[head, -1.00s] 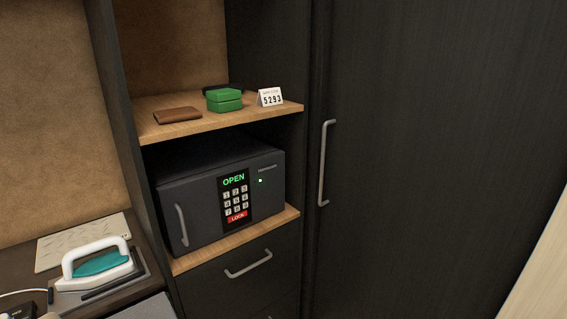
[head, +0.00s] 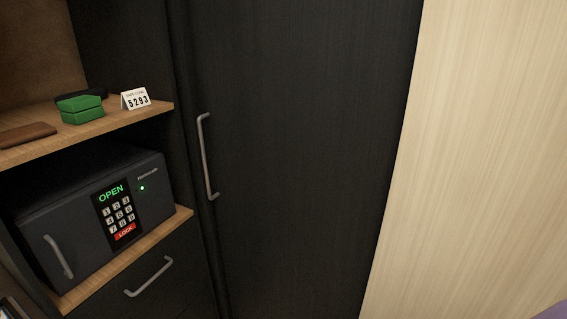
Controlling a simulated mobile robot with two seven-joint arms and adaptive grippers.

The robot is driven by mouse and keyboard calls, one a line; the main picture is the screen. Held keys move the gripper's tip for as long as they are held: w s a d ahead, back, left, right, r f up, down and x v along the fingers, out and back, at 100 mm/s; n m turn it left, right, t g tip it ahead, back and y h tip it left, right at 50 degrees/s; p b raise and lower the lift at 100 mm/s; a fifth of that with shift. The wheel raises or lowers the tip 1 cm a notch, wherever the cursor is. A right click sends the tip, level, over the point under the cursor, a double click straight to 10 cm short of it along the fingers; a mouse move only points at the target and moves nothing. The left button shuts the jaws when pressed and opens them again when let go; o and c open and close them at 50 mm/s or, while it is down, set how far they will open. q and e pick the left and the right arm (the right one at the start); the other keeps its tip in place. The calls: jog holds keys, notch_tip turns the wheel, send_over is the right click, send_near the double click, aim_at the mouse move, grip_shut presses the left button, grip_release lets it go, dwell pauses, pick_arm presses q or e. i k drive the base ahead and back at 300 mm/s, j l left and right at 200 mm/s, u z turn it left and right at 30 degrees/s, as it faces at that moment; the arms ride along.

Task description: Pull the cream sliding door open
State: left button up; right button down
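The cream sliding door (head: 480,140) fills the right side of the head view as a tall, pale, wood-grained panel. Its left edge meets a dark door panel (head: 300,150), which has a vertical metal bar handle (head: 206,157) near its left side. No handle shows on the visible part of the cream panel. Neither of my grippers is in view.
Below is a dark safe (head: 75,210) reading OPEN, above a drawer (head: 165,300). A purple patch shows at bottom right.

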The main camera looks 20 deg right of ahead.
aim_at(474, 224)
jog(key=z, duration=2.4)
